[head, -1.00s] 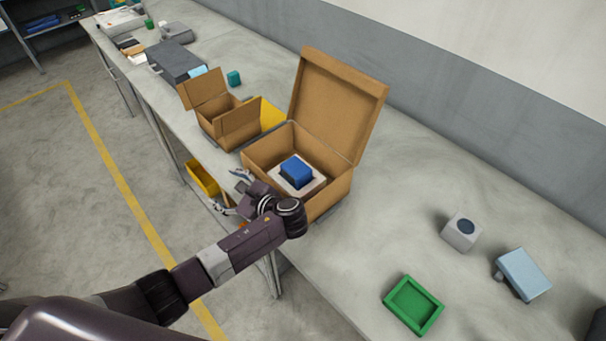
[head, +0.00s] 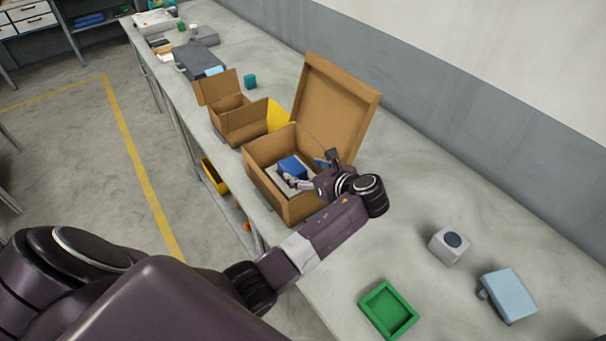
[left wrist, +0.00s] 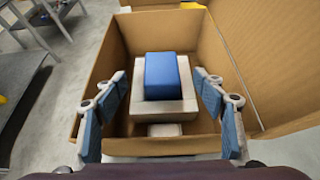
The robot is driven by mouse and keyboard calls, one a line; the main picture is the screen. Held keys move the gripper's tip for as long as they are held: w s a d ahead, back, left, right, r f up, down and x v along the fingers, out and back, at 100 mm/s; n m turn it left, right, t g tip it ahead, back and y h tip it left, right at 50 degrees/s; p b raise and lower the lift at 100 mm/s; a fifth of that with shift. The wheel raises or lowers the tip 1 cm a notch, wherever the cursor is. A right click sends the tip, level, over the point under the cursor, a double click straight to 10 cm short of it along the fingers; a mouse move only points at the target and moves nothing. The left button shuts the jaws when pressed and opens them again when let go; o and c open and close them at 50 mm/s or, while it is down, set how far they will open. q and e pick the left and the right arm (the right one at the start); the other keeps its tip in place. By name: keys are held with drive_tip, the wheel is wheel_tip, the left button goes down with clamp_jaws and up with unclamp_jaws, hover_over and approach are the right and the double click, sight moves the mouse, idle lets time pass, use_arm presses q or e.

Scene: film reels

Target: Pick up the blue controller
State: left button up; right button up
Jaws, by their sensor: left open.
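The blue controller (head: 292,167) is a small blue block resting on a pale grey base (left wrist: 162,107) inside an open cardboard box (head: 296,210). In the left wrist view the blue controller (left wrist: 161,72) lies ahead of my fingers, centred between them. My left gripper (head: 311,172) is open and empty, at the box opening. In the left wrist view its two blue-padded fingers (left wrist: 162,112) stand apart on either side of the base. I cannot tell whether they touch it. My right gripper does not show.
The raised box lid (head: 335,105) stands behind the box. A smaller open cardboard box (head: 240,125) is to the left. A green tray (head: 388,311), a grey block with a dark round top (head: 449,246) and a light blue device (head: 508,297) lie on the table to the right.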

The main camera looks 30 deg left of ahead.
sight(292, 166)
use_arm(q)
drive_tip(key=p+x, duration=0.1)
drive_tip(key=x, duration=0.2)
drive_tip(key=shift+a+f, duration=0.2)
drive_tip(key=shift+a, duration=0.05)
drive_tip(key=shift+w+a+f, duration=0.55)
drive_tip(key=shift+a+f, duration=0.05)
drive_tip(key=shift+a, duration=0.05)
drive_tip(key=shift+a+f, duration=0.1)
drive_tip(key=shift+a, duration=0.05)
drive_tip(key=c, duration=1.6)
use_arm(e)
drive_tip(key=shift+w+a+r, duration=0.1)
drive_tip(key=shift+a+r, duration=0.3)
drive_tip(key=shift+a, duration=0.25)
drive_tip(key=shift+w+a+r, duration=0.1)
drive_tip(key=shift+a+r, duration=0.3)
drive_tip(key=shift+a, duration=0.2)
